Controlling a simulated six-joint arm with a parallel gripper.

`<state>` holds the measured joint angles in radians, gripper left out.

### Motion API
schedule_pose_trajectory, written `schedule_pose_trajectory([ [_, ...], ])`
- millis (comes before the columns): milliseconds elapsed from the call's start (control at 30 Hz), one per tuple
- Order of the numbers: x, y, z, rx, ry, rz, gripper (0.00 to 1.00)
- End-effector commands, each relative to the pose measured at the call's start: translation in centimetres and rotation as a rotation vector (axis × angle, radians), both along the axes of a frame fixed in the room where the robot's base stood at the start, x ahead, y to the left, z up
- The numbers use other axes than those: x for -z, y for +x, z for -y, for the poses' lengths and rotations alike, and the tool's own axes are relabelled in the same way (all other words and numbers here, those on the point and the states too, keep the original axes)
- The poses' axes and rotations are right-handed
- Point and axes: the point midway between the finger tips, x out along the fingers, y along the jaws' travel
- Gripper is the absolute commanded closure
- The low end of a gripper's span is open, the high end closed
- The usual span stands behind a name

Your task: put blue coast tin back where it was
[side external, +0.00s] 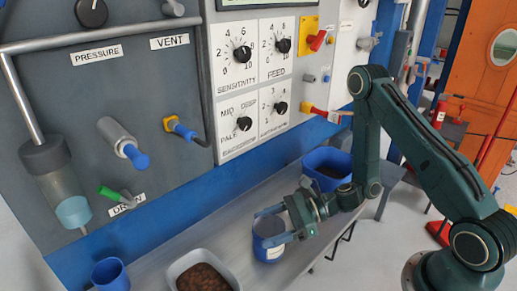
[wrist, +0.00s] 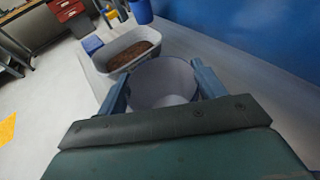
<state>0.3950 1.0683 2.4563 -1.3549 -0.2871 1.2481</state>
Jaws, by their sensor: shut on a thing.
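The blue coast tin (side external: 268,249) is an open-topped blue can with a pale label patch, upright at the middle of the grey shelf in the side external view. My gripper (side external: 264,227) is shut on it, one finger on each side. In the wrist view the tin (wrist: 163,82) shows its round mouth and pale, empty-looking inside between my two fingers (wrist: 162,88). I cannot tell whether its base touches the shelf or is slightly above it.
The grey shelf (side external: 160,262) runs below the control panel (side external: 110,120). A pale tub of brown beans (side external: 203,277) and a blue cup (side external: 110,272) stand to the tin's left. A blue bin (side external: 327,165) stands to its right. The blue panel wall (wrist: 245,35) is close by.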

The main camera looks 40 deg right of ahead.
Motion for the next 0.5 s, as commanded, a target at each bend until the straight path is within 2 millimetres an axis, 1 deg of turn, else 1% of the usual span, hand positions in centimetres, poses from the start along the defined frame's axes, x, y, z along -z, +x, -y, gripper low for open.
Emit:
schedule_pose_trajectory([
  [167, 0.33, 0.00, 0.00, 0.000, 0.001, -0.001, 0.74],
  [200, 0.28, 0.00, 0.00, 0.000, 0.000, 0.000, 0.24],
  [267, 0.28, 0.00, 0.00, 0.000, 0.000, 0.000, 0.12],
  [300, 0.28, 0.00, 0.00, 0.000, 0.000, 0.000, 0.10],
  [500, 0.28, -0.01, 0.00, 0.000, 0.000, 0.000, 0.10],
])
